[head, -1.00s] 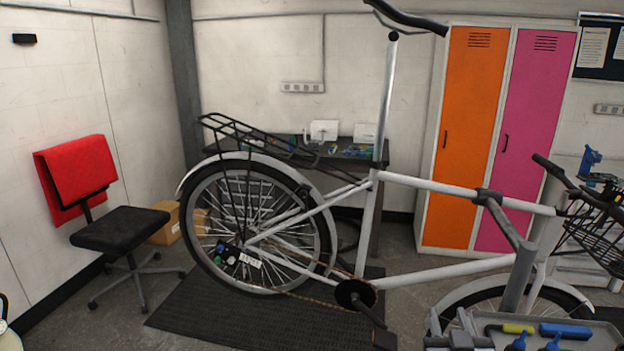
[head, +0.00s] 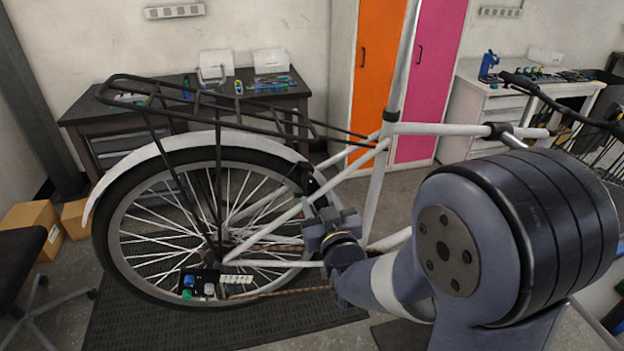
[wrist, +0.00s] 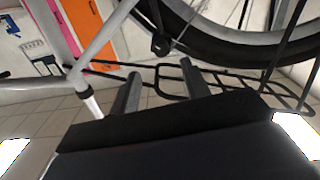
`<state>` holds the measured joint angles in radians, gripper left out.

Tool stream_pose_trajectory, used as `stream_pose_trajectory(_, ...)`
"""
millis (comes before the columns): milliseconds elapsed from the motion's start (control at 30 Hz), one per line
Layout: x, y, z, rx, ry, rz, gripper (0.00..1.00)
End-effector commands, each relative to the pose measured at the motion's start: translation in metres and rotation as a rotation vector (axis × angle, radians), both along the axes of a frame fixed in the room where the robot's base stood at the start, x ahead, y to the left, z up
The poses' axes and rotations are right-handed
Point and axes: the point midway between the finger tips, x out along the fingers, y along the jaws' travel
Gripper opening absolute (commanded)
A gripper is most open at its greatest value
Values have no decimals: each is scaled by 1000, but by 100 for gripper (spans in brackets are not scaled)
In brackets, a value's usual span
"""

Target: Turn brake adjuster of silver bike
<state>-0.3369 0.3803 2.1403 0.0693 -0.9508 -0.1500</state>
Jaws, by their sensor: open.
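The silver bike (head: 440,129) stands raised, its rear wheel (head: 112,240) on the left in the head view. A black box (head: 207,284) with blue, green and white knobs and a label sits low by the rear hub. Which part is the brake adjuster, I cannot tell. In the wrist view, which looks upside down, my gripper (wrist: 160,86) is open and empty. Its fingers point toward the rear tyre (wrist: 205,35) and a small black fitting (wrist: 160,45) beside it, apart from both. In the head view my wrist hides part of the frame behind the wheel.
A black rear rack (head: 215,100) juts over the wheel. A dark bench (head: 85,110) stands behind the bike, and a white cabinet (head: 480,95) at right. Cardboard boxes (head: 35,225) and a black chair (head: 20,265) are at left. A dark mat (head: 130,325) lies below the wheel.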

Motion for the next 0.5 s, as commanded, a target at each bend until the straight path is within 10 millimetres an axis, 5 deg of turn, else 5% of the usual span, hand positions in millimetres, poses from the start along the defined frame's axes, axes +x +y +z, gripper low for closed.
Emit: stream_pose_trajectory(500, 69, 20, 1, 0, 1, 0, 44)
